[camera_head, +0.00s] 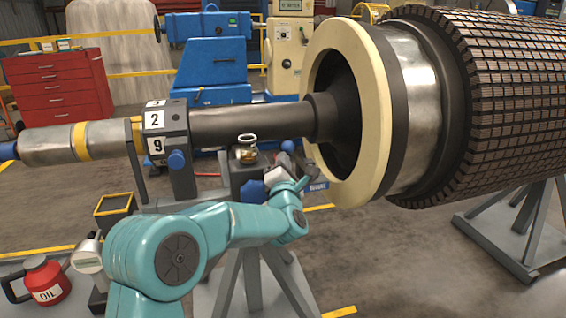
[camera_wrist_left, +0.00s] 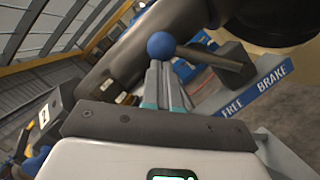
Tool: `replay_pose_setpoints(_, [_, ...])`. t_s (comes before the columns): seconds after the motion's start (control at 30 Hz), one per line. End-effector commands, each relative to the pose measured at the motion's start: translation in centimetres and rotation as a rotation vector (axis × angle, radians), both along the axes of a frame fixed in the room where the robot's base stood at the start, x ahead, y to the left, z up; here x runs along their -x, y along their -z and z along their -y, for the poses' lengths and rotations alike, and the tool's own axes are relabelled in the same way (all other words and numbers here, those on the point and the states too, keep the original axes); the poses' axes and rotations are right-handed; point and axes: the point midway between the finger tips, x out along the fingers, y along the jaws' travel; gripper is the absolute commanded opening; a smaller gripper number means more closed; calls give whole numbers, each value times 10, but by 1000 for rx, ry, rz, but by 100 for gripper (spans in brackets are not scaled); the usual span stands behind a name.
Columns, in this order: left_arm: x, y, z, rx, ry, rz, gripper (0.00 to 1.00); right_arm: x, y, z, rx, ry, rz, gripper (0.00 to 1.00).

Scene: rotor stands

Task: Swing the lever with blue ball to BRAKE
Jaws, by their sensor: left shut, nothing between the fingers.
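The lever's blue ball (camera_wrist_left: 161,45) is in the left wrist view, on a dark rod (camera_wrist_left: 205,57) that runs right to a dark block. A blue plate (camera_wrist_left: 252,92) below the block reads FREE and BRAKE, with BRAKE at its right end. The plate's BRAKE end also shows in the head view (camera_head: 317,186). My left gripper (camera_wrist_left: 166,66) is shut and empty, its tips just below the ball in the picture; I cannot tell whether they touch. My right gripper is not in view.
The rotor shaft (camera_head: 240,122) and its cream ring (camera_head: 377,130) are close above and right of my left arm. A glass oiler (camera_head: 247,149) stands near the wrist. A red oil can (camera_head: 43,281) and a yellow-rimmed box (camera_head: 115,208) are at left.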

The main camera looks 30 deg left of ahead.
Motion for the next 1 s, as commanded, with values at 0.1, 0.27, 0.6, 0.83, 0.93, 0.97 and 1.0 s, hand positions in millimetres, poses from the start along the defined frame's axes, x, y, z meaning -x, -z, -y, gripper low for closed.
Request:
replay_pose_setpoints(0.1, [-2,-4,1,-17,1,-18,0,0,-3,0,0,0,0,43])
replay_pose_setpoints(0.27, [-6,-13,6,-68,1,-77,0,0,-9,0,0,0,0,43])
replay_pose_setpoints(0.6, [-28,-37,24,-258,3,-302,0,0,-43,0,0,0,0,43])
replay_pose_setpoints(0.83, [-46,-48,40,-400,3,-470,0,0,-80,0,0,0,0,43])
replay_pose_setpoints(0.93, [-55,-51,47,-461,3,-543,0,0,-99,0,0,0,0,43])
replay_pose_setpoints(0.97, [-57,-52,49,-481,3,-564,0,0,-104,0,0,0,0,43])
replay_pose_setpoints(1.0, [-60,-52,52,-504,3,-592,0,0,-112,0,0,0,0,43])
